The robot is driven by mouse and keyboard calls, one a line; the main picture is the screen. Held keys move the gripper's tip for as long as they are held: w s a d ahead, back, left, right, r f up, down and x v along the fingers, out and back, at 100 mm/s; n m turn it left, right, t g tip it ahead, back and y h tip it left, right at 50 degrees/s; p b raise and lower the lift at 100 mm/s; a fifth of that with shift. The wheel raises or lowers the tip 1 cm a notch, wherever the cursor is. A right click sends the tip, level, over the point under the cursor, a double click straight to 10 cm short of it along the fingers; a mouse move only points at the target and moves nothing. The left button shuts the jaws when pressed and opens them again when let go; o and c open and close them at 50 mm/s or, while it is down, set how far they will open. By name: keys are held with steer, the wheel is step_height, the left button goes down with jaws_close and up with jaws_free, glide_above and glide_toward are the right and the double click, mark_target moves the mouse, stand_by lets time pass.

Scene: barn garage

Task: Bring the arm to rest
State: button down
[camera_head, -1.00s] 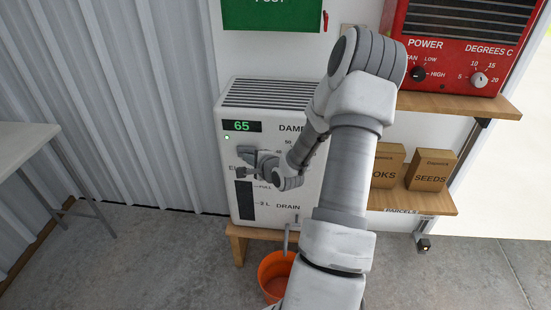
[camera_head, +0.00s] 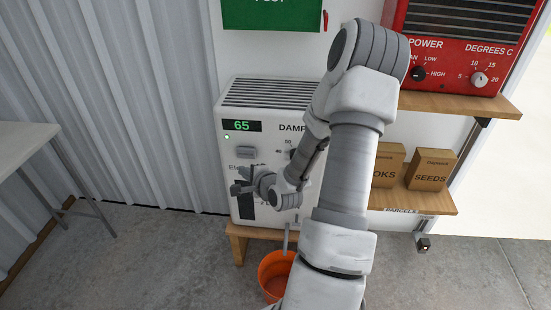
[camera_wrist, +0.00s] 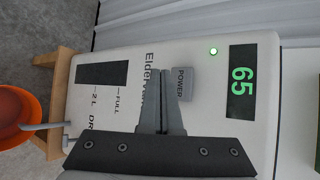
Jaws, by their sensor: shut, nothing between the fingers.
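My gripper (camera_head: 236,188) hangs in front of the lower left part of a white dehumidifier (camera_head: 226,160), with my arm reaching in from the lower right. In the wrist view my gripper (camera_wrist: 163,102) has its two fingers together, with nothing between them. The fingertips lie over the picture of the dehumidifier's front (camera_wrist: 120,60), near the grey POWER button (camera_wrist: 183,84); I cannot tell the exact gap. The green display (camera_wrist: 241,82) reads 65, and a green light (camera_wrist: 213,51) is lit beside it. My arm hides the right part of the front.
The dehumidifier stands on a wooden stand (camera_head: 239,243), with an orange bucket (camera_head: 272,272) below its drain hose. A red heater (camera_head: 455,50) and cardboard boxes (camera_head: 430,172) sit on shelves at right. A grey table (camera_head: 20,140) is at left. Floor between is clear.

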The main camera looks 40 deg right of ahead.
stand_by(0.3)
steer(key=w+a+r+n+g, duration=0.1)
steer(key=w+a+r+n, duration=0.3)
steer(key=n, duration=0.6)
steer(key=w+a+r+n+g, duration=0.1)
steer(key=a+r+n, duration=0.1)
steer(key=r+n, duration=0.6)
steer(key=s+a+r+n+h+b, duration=0.1)
steer(key=s+a+r+n, duration=0.1)
steer(key=r+n, duration=0.5)
steer(key=s+a+r+n+h, duration=0.1)
steer(key=a+r+n, duration=0.1)
steer(key=r+n, duration=0.5)
steer(key=s+a+r+m+g, duration=0.2)
steer(key=s+a+r+m, duration=0.1)
steer(key=s, duration=0.7)
steer(key=s+a+f+m+g+y+p, duration=0.1)
steer(key=s+a+f+m+g+y, duration=0.15)
steer(key=s+a, duration=0.35)
steer(key=s+a+f+m+g+y, duration=0.1)
steer(key=s+a+f+m+y, duration=0.2)
steer(key=s, duration=0.6)
step_height(320, 180, up, 18)
steer(key=w+h+p, duration=0.1)
steer(key=p, duration=1.6)
steer(key=shift+a+f+h, duration=0.15)
steer(key=shift+a+h, duration=0.15)
steer(key=shift+h, duration=0.05)
